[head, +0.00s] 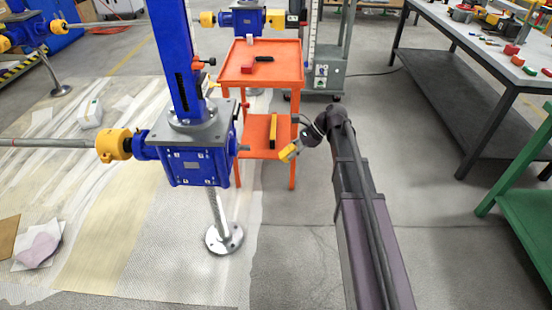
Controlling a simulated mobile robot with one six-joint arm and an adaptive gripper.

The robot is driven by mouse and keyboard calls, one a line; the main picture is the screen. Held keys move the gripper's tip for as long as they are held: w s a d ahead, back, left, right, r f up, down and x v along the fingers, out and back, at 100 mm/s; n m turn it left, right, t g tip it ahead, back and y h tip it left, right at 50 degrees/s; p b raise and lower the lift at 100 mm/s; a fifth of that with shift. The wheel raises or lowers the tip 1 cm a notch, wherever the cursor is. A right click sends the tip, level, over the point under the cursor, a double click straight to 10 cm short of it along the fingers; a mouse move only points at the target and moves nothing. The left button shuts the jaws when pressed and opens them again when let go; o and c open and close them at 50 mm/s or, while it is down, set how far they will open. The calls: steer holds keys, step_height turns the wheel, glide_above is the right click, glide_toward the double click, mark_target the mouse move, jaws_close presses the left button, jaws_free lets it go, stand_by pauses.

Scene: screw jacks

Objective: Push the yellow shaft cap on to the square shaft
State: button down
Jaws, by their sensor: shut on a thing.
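The yellow shaft cap (287,154) is small and sits at the end of my gripper (293,150), which is shut on it. My arm reaches in from the right and the gripper points left and down. The blue screw jack gearbox (190,165) stands left of it under a tall blue column. A short grey shaft stub (243,148) sticks out of the gearbox's right side, toward the cap. A clear gap separates cap and stub in the picture. The stub's square shape is too small to make out, and the fingers are hard to see.
An orange cart (260,78) with a red item and a dark item on top stands just behind, with a yellow-and-black object (273,131) on its lower shelf. Another screw jack (243,20) is farther back. A grey workbench (475,35) and green table (525,165) stand right.

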steer(key=w+a+f+m+t+y+b, duration=0.2)
steer(key=w+f+y+b, duration=0.5)
steer(key=b, duration=1.1)
steer(key=shift+w+a+m+t+y, duration=0.45)
steer(key=shift+w+a+y, duration=0.2)
steer(key=shift+w, duration=0.45)
steer(key=shift+w+a, duration=0.1)
steer(key=shift+a, duration=2.7)
steer(key=shift+a, duration=2.55)
steer(key=shift+c, duration=1.2)
jaws_free()
